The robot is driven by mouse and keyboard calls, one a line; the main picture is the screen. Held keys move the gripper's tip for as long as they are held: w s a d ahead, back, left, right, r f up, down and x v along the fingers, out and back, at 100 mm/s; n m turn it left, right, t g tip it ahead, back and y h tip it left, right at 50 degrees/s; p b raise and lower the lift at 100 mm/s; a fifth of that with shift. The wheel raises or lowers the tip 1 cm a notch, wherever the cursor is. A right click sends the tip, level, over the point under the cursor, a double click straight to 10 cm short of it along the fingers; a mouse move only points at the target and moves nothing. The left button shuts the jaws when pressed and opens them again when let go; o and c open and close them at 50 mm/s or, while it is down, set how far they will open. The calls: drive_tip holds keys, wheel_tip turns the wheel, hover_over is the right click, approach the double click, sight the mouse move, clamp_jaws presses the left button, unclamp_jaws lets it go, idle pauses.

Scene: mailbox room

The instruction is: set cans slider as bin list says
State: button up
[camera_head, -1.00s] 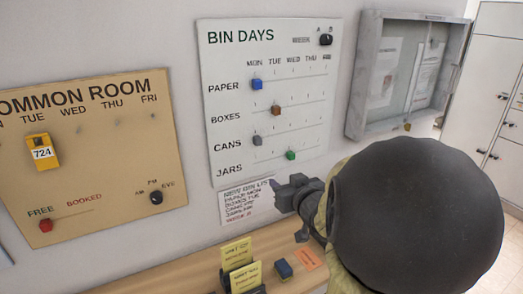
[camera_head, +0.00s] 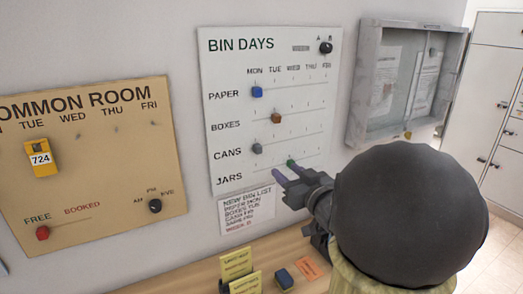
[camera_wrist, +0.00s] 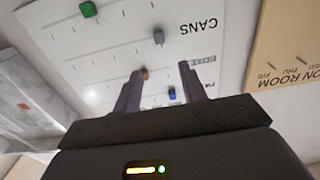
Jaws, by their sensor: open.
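The BIN DAYS board (camera_head: 225,60) hangs on the wall. Its grey cans slider (camera_head: 257,148) sits at the left end of the CANS row, below MON. It also shows in the wrist view (camera_wrist: 158,37), beyond my fingertips. The new bin list (camera_head: 247,208) is under the board; its small print seems to read CANS FRI, though blurred. My gripper (camera_head: 284,168) is open and empty in front of the board's lower edge, right of and below the cans slider. One finger partly covers the green jars slider (camera_head: 291,162). The wrist view shows both fingers (camera_wrist: 160,72) apart, touching nothing that I can make out.
The blue paper slider (camera_head: 257,92) and brown boxes slider (camera_head: 276,118) are on the rows above. A black knob (camera_head: 326,48) is at top right. A grey glazed case (camera_head: 405,85) juts out at right. Yellow cards (camera_head: 237,265) stand on the shelf below.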

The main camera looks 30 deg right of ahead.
sight(260, 149)
drive_tip(key=w+p, duration=0.1)
drive_tip(key=w, duration=0.3)
drive_tip(key=w+p, duration=0.1)
drive_tip(key=w, duration=0.4)
drive_tip(key=w+p, duration=0.1)
drive_tip(key=w, duration=0.4)
drive_tip(key=shift+w+a, duration=0.15)
drive_tip(key=shift+a, duration=0.1)
clamp_jaws()
